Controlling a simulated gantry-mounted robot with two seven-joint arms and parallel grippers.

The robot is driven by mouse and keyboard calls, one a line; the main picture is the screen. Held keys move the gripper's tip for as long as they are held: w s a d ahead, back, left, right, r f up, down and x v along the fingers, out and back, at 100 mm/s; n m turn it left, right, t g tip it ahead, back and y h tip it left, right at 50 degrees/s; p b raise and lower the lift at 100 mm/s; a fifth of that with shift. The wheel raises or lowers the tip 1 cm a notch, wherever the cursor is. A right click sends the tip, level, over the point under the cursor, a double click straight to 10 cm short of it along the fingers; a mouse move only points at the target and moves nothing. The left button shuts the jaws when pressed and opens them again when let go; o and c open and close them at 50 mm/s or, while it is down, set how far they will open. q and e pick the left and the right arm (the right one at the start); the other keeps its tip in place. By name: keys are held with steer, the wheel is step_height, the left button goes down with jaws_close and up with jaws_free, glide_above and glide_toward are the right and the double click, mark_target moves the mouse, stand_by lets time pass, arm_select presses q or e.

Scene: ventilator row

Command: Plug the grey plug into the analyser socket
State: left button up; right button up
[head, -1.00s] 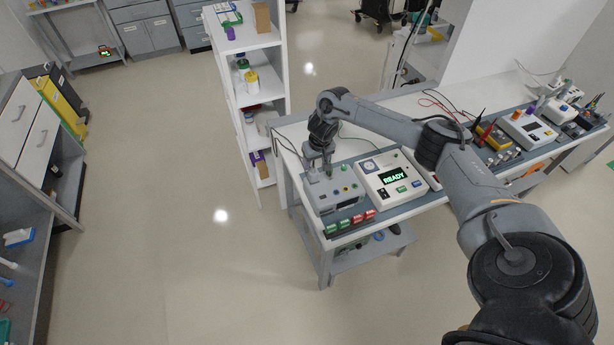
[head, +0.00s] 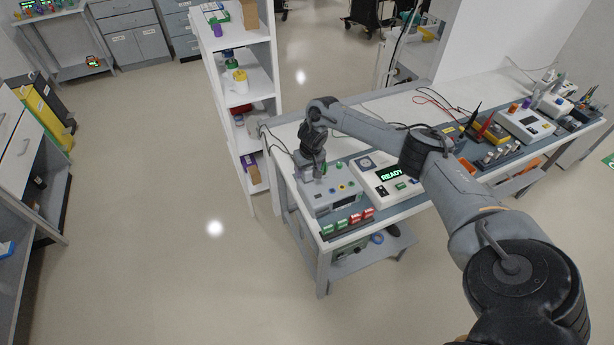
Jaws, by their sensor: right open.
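My right gripper (head: 313,172) points down over the back left of a grey instrument box (head: 332,202) at the left end of the bench. It is open. Its fingertips are small here, and I cannot tell whether they touch anything. A white unit with a green READY display (head: 391,174) stands just right of the grey box. I cannot tell which of the two is the analyser, and I cannot make out its socket. I cannot pick out the grey plug; it may be hidden at the gripper. My left gripper is not in view.
Green and red blocks (head: 354,219) line the bench's front edge. A dark cable (head: 273,140) lies at the bench's left end. A white shelf unit (head: 240,105) stands close behind it. Probes and meters (head: 487,131) fill the right side. The floor at left is clear.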

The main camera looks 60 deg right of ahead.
steer(key=shift+f, duration=0.4)
steer(key=shift+p, duration=0.45)
stand_by(0.5)
steer(key=shift+c, duration=0.2)
jaws_close()
